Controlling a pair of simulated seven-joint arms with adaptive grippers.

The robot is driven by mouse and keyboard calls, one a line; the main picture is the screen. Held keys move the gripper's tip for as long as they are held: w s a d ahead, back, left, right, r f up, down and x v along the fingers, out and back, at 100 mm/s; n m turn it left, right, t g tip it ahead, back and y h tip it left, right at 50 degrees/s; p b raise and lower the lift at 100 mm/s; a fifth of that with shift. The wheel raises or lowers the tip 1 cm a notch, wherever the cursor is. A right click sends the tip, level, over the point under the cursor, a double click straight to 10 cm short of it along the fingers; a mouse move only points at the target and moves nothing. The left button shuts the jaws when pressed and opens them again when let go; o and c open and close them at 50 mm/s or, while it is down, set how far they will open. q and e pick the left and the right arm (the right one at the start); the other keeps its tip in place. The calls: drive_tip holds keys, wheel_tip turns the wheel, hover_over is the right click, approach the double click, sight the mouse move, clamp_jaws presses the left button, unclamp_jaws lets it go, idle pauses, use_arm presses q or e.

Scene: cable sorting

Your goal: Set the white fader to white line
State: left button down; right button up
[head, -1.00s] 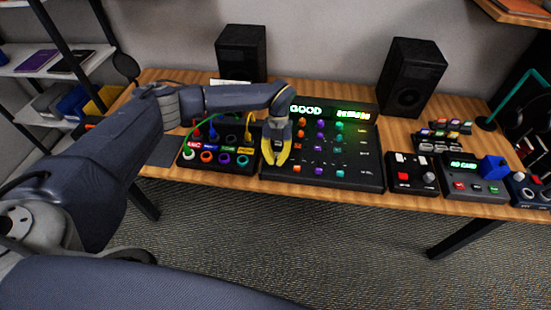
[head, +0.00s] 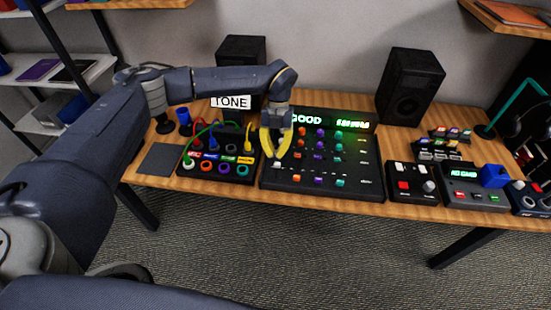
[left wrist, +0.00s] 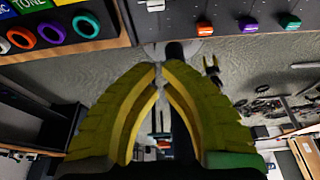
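The dark mixer panel (head: 355,187) stands mid-table, with knobs in columns and orange, purple and teal faders along its front. A pale fader that looks like the white one (left wrist: 155,5) shows at the top edge of the left wrist view, partly cut off. My left gripper (head: 273,155) hangs fingers down above the panel's left side. Its yellow fingertips (left wrist: 160,66) nearly meet, with nothing between them.
A cable box (head: 215,171) with coloured jacks and plugged cables stands close left of the panel. Small consoles (head: 409,183) stand to the right. Two speakers (head: 411,87) stand behind, with a TONE sign (head: 231,102) at left. The wooden table (head: 385,148) shows a bare strip behind the consoles.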

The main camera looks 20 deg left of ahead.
use_arm(q)
wheel_tip(320, 180, up, 2)
drive_tip(key=w+a+m+t+y, duration=0.1)
drive_tip(key=w+a, duration=0.1)
drive_tip(key=m+t, duration=0.7)
drive_tip(key=m, duration=2.8)
hover_over(279, 160)
wheel_tip(279, 160, down, 2)
drive_tip(key=shift+y, duration=0.3)
drive_tip(key=x, duration=1)
drive_tip(key=shift+w+a+f, duration=0.1)
drive_tip(key=shift+w+f, duration=0.05)
drive_tip(key=shift+f, duration=0.05)
drive_tip(key=shift+s+d+r, duration=0.1)
drive_tip(key=shift+s+d, duration=0.05)
drive_tip(key=shift+s, duration=0.8)
drive_tip(key=shift+s+d+r, duration=0.1)
drive_tip(key=shift+s+d, duration=0.1)
drive_tip(key=shift+s, duration=0.8)
